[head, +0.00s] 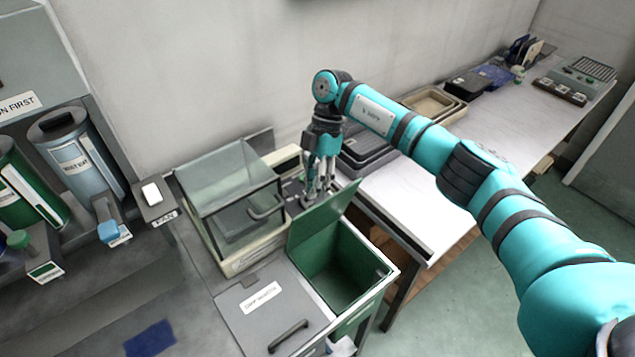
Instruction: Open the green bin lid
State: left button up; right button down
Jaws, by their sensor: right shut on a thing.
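The green bin (345,272) stands at the lower middle with its inside in view. Its green lid (322,226) stands raised, steeply tilted, along the far left side of the opening. My right gripper (318,190) points down at the upper edge of the raised lid, on its far side. It is shut on the lid; the exact contact is partly hidden behind the panel. My left gripper is not in view.
A glass-sided box (233,190) with a dark handle stands close left of the lid. A closed grey lid (268,310) with a handle lies beside the green bin. A white table (415,200) with trays (432,105) is at the right. Green floor is clear beyond it.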

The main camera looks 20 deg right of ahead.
jog(key=shift+s+f, duration=0.1)
jog(key=shift+f, duration=0.5)
jog(key=c, duration=1.8)
grip_release()
jog(key=shift+o, duration=1.2)
jog(key=shift+w+a, duration=0.15)
jog(key=shift+w, duration=0.05)
jog(key=shift+o, duration=0.9)
jog(key=shift+w+a+f, duration=0.1)
jog(key=shift+w+f, duration=0.05)
jog(key=shift+w, duration=0.2)
jog(key=v, duration=1.2)
jog(key=shift+r, duration=0.3)
jog(key=shift+s, duration=0.1)
